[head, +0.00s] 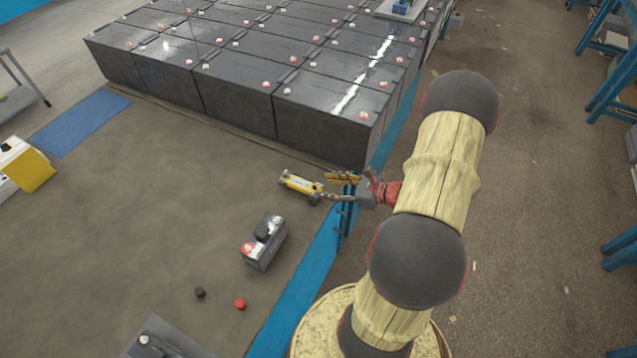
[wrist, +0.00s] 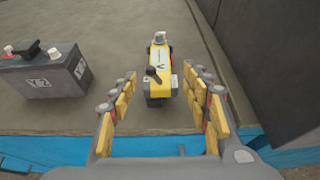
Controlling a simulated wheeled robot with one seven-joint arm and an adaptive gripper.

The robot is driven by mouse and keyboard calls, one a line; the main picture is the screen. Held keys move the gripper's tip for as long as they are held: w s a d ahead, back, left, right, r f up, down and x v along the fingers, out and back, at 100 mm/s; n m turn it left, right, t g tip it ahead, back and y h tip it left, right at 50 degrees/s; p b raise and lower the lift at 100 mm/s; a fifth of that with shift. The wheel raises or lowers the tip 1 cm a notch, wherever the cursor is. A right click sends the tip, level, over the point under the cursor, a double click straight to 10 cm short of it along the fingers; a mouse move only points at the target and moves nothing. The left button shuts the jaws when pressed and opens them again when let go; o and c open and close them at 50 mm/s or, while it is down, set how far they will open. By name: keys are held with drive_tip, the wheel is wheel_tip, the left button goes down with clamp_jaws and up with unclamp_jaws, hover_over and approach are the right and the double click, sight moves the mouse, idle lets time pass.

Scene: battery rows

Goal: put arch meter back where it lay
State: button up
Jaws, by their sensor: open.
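A yellow meter (head: 300,184) with dark ends lies on the grey-brown surface, between the battery rows and a small grey battery. In the wrist view the yellow meter (wrist: 160,62) has a black knob at its near end and a pale grey fitting at its far end. It lies straight ahead, between the lines of my two fingers. My gripper (head: 334,188) is open and empty, just right of the meter in the head view. My gripper (wrist: 158,82) shows both fingers spread in the wrist view. I cannot tell its height above the surface.
The small grey battery (head: 264,241) with a black handle stands left of my gripper in the wrist view (wrist: 45,78). Large dark battery rows (head: 235,90) stand behind. A black cap (head: 200,293) and a red cap (head: 240,304) lie in front. A blue edge (head: 300,285) borders the surface.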

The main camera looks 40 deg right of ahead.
drive_tip(key=a+r+n+g+y, duration=0.2)
drive_tip(key=a+r+n+g, duration=0.2)
drive_tip(key=a+r+n, duration=0.5)
drive_tip(key=a+r+n+g+y, duration=0.1)
drive_tip(key=a+r+n+g, duration=0.4)
drive_tip(key=a, duration=0.6)
drive_tip(key=s+a+r+n+t+h, duration=0.1)
drive_tip(key=s+a+r+n+h, duration=0.2)
drive_tip(key=s+r+n, duration=0.3)
drive_tip(key=s+a+r+n+h, duration=0.4)
drive_tip(key=s+a+r+n, duration=0.1)
drive_tip(key=r+n, duration=0.5)
drive_tip(key=shift+s+a+n+t, duration=0.15)
drive_tip(key=shift+s+n+t, duration=0.3)
drive_tip(key=shift+n, duration=0.65)
drive_tip(key=shift+r, duration=0.1)
